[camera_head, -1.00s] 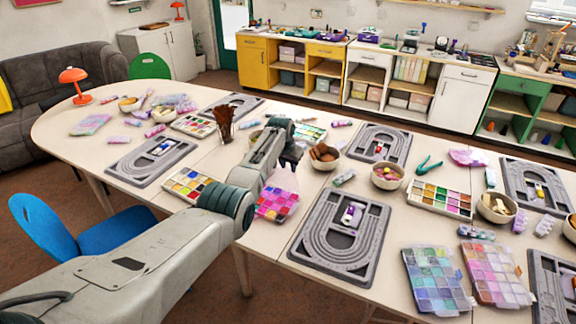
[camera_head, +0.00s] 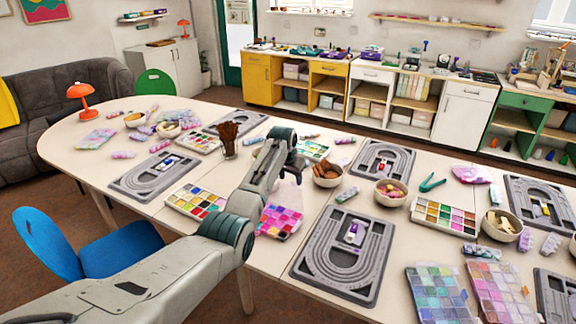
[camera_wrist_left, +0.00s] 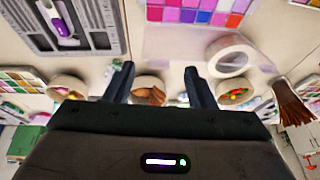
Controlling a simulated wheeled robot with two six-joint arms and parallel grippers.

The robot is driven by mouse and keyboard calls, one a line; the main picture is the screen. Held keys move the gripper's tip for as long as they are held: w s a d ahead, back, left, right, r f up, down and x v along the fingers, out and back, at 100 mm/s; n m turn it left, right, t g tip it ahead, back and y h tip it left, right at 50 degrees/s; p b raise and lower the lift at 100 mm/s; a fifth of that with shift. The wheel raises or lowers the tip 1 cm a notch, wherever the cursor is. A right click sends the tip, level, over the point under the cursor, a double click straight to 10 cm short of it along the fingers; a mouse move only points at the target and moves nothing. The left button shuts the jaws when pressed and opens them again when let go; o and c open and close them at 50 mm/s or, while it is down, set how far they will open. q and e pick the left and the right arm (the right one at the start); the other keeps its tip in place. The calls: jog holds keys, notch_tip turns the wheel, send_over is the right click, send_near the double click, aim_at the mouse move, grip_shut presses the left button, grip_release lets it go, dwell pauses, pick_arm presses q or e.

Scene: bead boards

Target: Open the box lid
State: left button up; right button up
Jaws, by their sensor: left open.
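The box (camera_head: 279,222) has pink, red and purple compartments and sits near the table's front edge, beside my left forearm. It also shows at the top of the left wrist view (camera_wrist_left: 200,14). A clear panel (camera_head: 289,193), which looks like its lid, extends from the box's far edge. The panel also shows in the left wrist view (camera_wrist_left: 180,45); its exact tilt is hard to tell. My left gripper (camera_head: 294,168) is beyond the box, above the table. In the left wrist view its fingers (camera_wrist_left: 159,72) are apart with nothing between them. My right gripper is out of view.
A grey bead board (camera_head: 310,262) lies right of the box, and a multicoloured palette (camera_head: 196,201) lies left. A bowl of brown pieces (camera_head: 327,173) stands just right of my left gripper. A cup of brown sticks (camera_head: 229,142) stands left of it.

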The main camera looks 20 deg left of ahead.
pick_arm(q)
jog(key=b+v, duration=0.1)
jog(key=v, duration=0.6)
jog(key=shift+r, duration=0.3)
jog(key=shift+s, duration=0.1)
jog(key=shift+c, duration=0.4)
